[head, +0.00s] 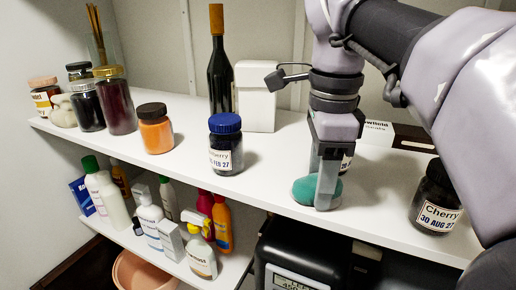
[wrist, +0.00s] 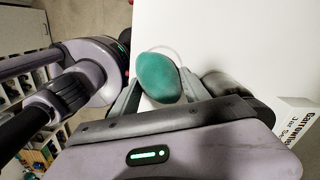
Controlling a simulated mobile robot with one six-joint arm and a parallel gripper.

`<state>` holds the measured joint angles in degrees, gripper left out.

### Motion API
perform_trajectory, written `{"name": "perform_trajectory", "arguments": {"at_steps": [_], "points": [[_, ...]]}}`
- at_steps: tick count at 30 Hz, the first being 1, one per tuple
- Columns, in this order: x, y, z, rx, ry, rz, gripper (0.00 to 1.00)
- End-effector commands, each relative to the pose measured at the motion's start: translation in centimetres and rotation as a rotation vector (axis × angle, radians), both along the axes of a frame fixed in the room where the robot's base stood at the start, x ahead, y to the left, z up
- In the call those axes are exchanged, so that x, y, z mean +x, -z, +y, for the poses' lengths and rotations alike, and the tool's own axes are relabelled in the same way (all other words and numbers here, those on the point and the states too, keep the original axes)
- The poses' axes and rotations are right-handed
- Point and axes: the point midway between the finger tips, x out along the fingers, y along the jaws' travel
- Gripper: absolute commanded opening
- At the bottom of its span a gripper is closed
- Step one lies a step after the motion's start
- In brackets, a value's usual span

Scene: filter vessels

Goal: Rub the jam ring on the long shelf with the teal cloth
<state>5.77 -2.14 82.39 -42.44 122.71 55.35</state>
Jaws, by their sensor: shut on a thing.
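The teal cloth (head: 304,191) is a rounded pad low between the fingers of my gripper (head: 325,200), at the surface of the long shelf (head: 270,180). My gripper points down and is shut on the cloth. In the wrist view the cloth (wrist: 160,77) sits between the two fingers, over the white shelf (wrist: 240,40). A faint pale curved line (wrist: 182,47) shows just beyond the cloth there. I cannot tell whether it is the jam ring. No red or dark mark shows on the shelf; the part under the cloth is hidden.
A blue-lidded jar (head: 226,146) stands left of my gripper, and a Cherry jar (head: 436,200) right. Another jar (head: 347,160) is partly hidden behind my gripper. An orange jar (head: 155,130), dark bottle (head: 220,75) and white box (head: 255,95) stand farther left. Bottles fill the lower shelf.

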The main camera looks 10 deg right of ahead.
Motion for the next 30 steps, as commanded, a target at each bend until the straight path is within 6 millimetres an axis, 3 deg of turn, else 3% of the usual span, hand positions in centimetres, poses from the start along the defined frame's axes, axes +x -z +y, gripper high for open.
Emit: {"name": "perform_trajectory", "arguments": {"at_steps": [9,15,30], "points": [[-1.9,0.1,-2.7,-0.001,0.002,-0.001,0.21],[-2.4,0.4,-3.2,-0.001,-0.001,0.000,0.21],[0.0,0.3,0.1,0.001,-0.001,0.002,0.21]]}}
